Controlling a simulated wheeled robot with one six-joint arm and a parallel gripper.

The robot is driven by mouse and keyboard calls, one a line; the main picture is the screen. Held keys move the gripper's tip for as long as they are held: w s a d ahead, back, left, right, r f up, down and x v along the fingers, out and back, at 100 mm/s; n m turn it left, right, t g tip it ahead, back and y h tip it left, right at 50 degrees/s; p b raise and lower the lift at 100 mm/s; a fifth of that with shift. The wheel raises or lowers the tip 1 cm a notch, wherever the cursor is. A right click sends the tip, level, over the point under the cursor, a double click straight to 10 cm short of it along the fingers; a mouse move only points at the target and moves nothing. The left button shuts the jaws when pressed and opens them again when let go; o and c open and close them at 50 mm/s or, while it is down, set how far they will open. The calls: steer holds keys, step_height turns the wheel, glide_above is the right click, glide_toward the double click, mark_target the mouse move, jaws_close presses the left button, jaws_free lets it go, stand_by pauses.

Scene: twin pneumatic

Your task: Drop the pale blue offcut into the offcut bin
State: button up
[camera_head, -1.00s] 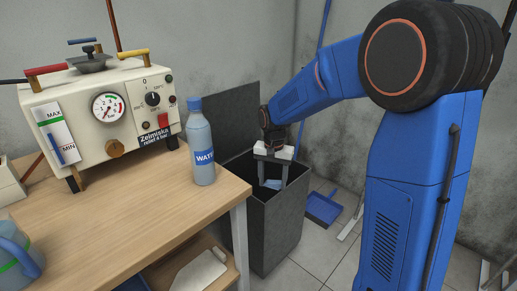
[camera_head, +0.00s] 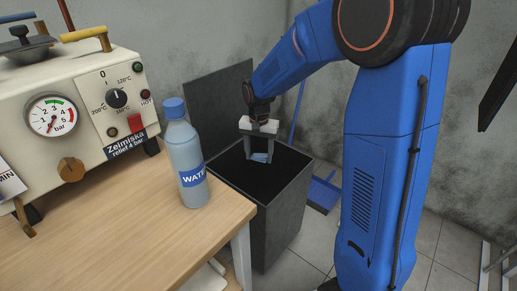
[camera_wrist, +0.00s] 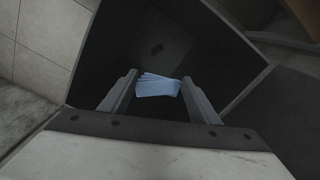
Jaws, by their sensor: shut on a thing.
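The pale blue offcut (camera_head: 260,157) is between the fingertips of my gripper (camera_head: 261,158), over the open mouth of the dark grey bin. In the wrist view the offcut (camera_wrist: 158,85) shows as a small pale blue piece with a layered edge, gripped between the two fingers of my gripper (camera_wrist: 157,90). The offcut bin (camera_head: 240,215) is a tall dark box standing just right of the table, its lid raised at the back. Its dark inside (camera_wrist: 150,45) lies below the offcut in the wrist view. How deep the fingertips are relative to the rim is hard to tell.
A water bottle (camera_head: 185,155) stands on the wooden table (camera_head: 130,225) near its right corner, close to the bin. A cream machine with a gauge (camera_head: 75,105) stands behind it. A blue dustpan (camera_head: 323,194) lies on the floor right of the bin.

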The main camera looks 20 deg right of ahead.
mark_target(259, 157)
steer(key=shift+f, duration=1.45)
steer(key=o, duration=1.1)
step_height(259, 157, up, 17)
steer(key=shift+r, duration=0.2)
steer(key=shift+s, duration=0.1)
